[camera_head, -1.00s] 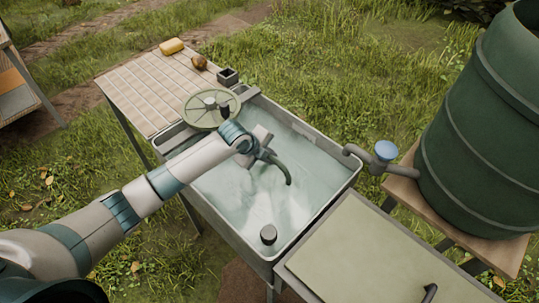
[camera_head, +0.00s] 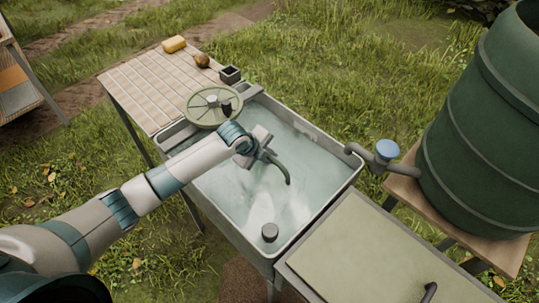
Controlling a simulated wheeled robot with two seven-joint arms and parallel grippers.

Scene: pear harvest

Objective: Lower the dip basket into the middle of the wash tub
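The wash tub (camera_head: 318,197) is a long grey metal basin with pale, cloudy water, standing mid-view. My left gripper (camera_head: 270,161) is over the tub's water, past the teal wrist. A dark curved piece points down from it; I cannot tell whether this is a finger or something held, or whether the gripper is open. A round green, spoked disc (camera_head: 205,114) lies over the tub's far left corner, just beyond my wrist, with a dark knob on it. I cannot tell whether it is part of the dip basket. No basket shows clearly. My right gripper is out of view.
A dark round plug (camera_head: 270,232) is at the tub's near end.

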